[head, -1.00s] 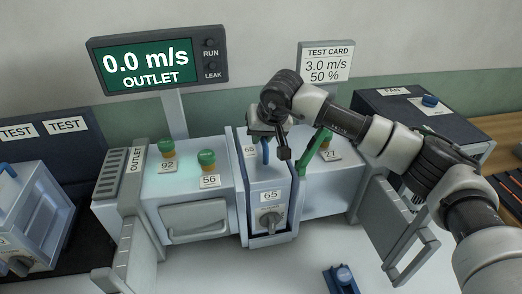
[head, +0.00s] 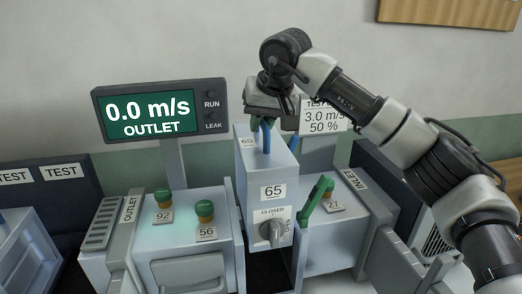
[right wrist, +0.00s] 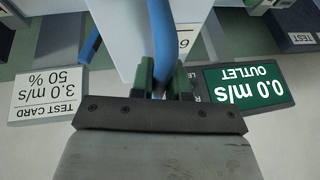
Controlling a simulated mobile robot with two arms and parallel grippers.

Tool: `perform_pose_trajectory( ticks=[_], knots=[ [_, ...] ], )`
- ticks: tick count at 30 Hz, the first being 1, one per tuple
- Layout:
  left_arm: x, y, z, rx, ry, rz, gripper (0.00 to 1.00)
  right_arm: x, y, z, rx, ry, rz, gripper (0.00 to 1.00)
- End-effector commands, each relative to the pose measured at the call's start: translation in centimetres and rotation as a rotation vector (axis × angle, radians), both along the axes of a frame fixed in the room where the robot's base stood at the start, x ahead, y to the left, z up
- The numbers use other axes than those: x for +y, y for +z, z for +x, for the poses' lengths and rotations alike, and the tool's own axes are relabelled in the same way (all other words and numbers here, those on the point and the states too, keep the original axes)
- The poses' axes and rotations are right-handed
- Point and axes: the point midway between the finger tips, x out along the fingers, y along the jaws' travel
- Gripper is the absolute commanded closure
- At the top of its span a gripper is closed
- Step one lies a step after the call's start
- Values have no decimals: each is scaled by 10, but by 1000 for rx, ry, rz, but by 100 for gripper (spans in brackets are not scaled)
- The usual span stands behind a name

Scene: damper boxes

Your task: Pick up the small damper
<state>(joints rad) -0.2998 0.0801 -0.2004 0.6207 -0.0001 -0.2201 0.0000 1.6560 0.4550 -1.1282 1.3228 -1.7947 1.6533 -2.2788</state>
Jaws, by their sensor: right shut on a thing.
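The damper box labelled 65 (head: 266,205) is a narrow pale-grey box with a knob at "CLOSED" on its front and a blue handle on top. It is raised upright above the dark slot in the middle of the test rig. My right gripper (head: 263,124) is above it, shut on the blue handle. In the right wrist view, the green fingertips (right wrist: 162,82) pinch the blue handle (right wrist: 160,35). The box's lower edge seems clear of the slot's front. My left gripper is not in view.
The rig (head: 190,235) has green-topped knobs marked 92 and 56 on the left, and a green lever (head: 315,194) beside the raised box on the right. A display (head: 160,110) reads 0.0 m/s. Another blue-handled box (head: 28,255) is at the far left.

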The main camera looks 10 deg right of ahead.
Motion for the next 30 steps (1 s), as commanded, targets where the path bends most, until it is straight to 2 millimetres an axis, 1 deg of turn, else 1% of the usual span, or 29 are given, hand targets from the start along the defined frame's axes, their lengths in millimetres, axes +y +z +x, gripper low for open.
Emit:
perform_pose_trajectory(
  ticks=[1, 6, 12, 15, 21, 30],
  knots=[
    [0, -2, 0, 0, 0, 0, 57, 1, 15, 0, -10, 0, 5, 100],
    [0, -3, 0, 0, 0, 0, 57, 1, 50, 0, -8, -1, 4, 100],
    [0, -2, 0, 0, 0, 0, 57, 0, 83, 0, -7, -2, 4, 100],
    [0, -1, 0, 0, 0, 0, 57, 1, 96, 0, -6, 0, 4, 100],
    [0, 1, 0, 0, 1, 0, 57, 0, 111, 0, -5, 0, 3, 100],
    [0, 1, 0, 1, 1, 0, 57, 0, 116, 0, -4, 1, 2, 100]
  ],
)
